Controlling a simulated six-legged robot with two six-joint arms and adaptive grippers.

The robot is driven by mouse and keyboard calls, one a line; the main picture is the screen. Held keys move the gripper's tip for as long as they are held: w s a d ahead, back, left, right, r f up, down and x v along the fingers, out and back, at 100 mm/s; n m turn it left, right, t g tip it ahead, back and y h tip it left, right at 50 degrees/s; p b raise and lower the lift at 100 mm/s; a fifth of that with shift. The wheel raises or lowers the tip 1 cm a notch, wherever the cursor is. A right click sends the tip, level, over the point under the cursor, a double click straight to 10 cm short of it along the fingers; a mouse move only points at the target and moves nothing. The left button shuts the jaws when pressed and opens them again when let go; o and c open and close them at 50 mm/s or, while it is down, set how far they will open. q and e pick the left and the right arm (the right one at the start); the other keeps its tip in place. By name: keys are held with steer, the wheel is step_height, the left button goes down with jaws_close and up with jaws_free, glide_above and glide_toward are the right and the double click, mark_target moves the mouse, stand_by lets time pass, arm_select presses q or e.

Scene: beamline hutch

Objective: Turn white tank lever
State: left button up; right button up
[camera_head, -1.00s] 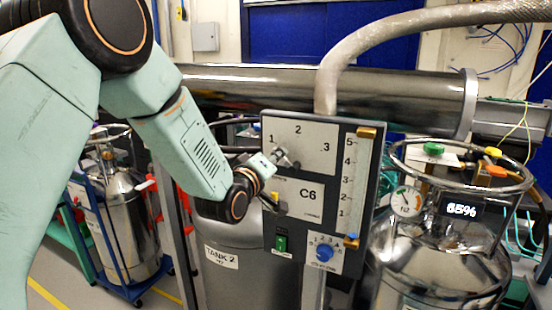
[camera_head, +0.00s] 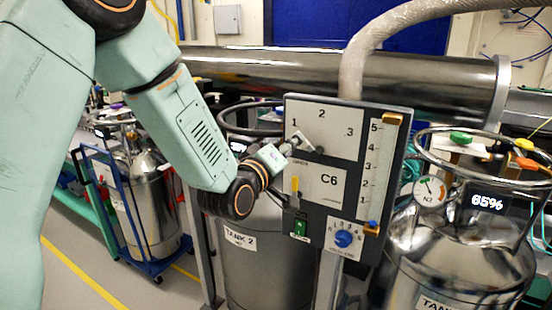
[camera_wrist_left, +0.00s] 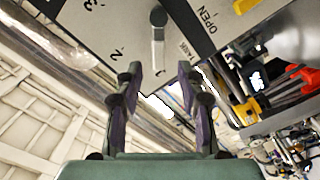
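A grey panel (camera_head: 335,205) marked C6 stands upright in the middle of the head view, with the numbers 1, 2 and 3 on its pale upper plate. A pale grey lever (camera_wrist_left: 158,52) on this plate shows in the left wrist view, its round pivot at the top. In the head view my gripper mostly hides it. My left gripper (camera_wrist_left: 158,76) is open. Its two dark fingers stand on either side of the lever's free end, with a gap on each side. In the head view my left gripper (camera_head: 291,146) is at the panel's upper left, below the 1. My right gripper is out of view.
A blue knob (camera_head: 343,239) and a green switch (camera_head: 300,228) sit low on the panel. The TANK 2 vessel (camera_head: 268,275) stands behind it. A steel tank (camera_head: 460,255) with a 65% display stands right. A thick hose (camera_head: 380,40) rises above the panel.

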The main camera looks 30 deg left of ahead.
arm_select(q)
steer(key=s, duration=0.7)
steer(key=shift+s, duration=0.1)
steer(key=shift+a, duration=0.1)
steer(key=s+d+f+m+g+b, duration=0.25)
steer(key=s+f+g, duration=0.25)
steer(key=f, duration=0.9)
steer(key=s+d+f+m+g+b, duration=0.15)
steer(key=s+f+m+g, duration=0.35)
steer(key=f, duration=0.9)
steer(key=s+f+m+g+b, duration=0.2)
steer(key=s+f+g+b, duration=0.5)
steer(key=s+f, duration=1.6)
steer(key=s+g, duration=0.1)
steer(key=s, duration=0.1)
steer(key=shift+s+d+f+y+b, duration=0.2)
steer(key=shift+s+y+b, duration=0.1)
steer(key=shift+s+b, duration=0.1)
